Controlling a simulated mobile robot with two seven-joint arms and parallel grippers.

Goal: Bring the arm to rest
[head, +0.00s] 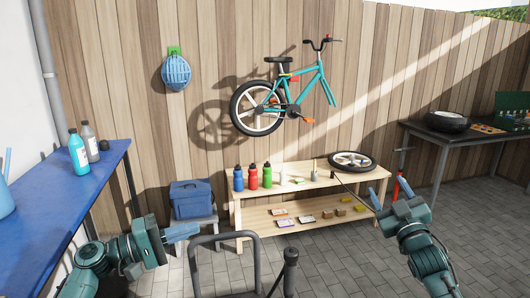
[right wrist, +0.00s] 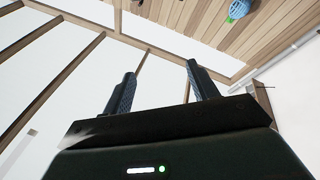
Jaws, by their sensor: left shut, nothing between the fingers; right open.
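My right gripper (head: 389,191) is raised at the right of the head view, just right of the bench. Its fingers are apart with nothing between them, as the right wrist view (right wrist: 160,75) also shows. That camera looks up past the fingers at a pale ceiling or sky with beams.
The wooden bench (head: 300,215) holds red, green and blue bottles and a loose wheel (head: 352,161). A blue table (head: 62,190) with bottles stands left. A blue cooler (head: 192,200) stands behind my left gripper. A dark table (head: 450,137) stands at the right; paved floor lies open.

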